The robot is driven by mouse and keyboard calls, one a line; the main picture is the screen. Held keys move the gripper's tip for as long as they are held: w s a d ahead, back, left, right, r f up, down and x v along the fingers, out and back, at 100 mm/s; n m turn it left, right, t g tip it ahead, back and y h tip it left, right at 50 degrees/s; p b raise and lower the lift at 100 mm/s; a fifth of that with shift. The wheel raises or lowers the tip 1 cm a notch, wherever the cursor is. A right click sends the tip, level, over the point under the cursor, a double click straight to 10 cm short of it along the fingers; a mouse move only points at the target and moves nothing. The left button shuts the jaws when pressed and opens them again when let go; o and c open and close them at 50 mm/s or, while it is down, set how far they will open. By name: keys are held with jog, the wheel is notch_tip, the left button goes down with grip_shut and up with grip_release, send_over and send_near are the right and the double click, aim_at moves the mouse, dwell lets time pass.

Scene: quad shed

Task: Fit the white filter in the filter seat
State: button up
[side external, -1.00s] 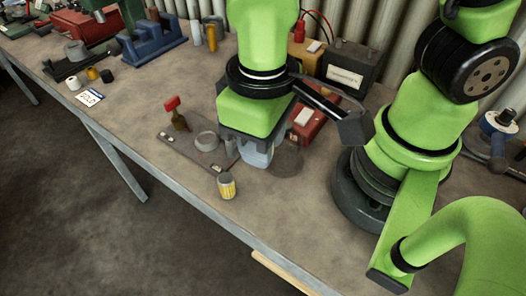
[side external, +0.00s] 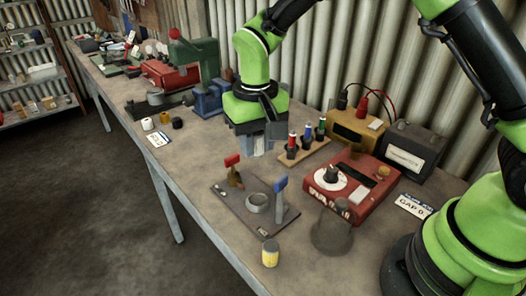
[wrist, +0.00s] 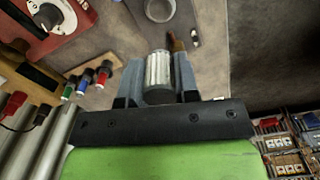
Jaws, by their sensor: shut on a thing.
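The white filter (wrist: 159,68), a pale pleated cylinder with a grey end, is held between the fingers of my gripper (wrist: 157,82) in the wrist view. In the side view my gripper (side external: 255,148) is above the bench, behind the plate, and its fingers mostly hide the filter. The filter seat looks to be the grey ring (side external: 258,202) on the dark flat plate (side external: 232,212). The ring appears empty and shows partly at the top of the wrist view (wrist: 160,9). The held filter is apart from it.
A red-handled lever (side external: 233,168) and a blue-topped post (side external: 280,190) stand on the plate. A yellow filter (side external: 270,253) stands near the front edge. A grey tapered piece (side external: 332,233), a red dial box (side external: 350,186) and a rack of coloured pieces (side external: 303,150) stand to the right.

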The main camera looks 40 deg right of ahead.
aim_at(257, 155)
jog(key=shift+s+f, duration=0.1)
jog(key=shift+f, duration=5.35)
jog(key=shift+f, duration=0.75)
jog(key=o, duration=1.4)
jog(key=shift+c, duration=0.2)
jog(key=shift+r, duration=3.55)
jog(key=shift+r, duration=0.1)
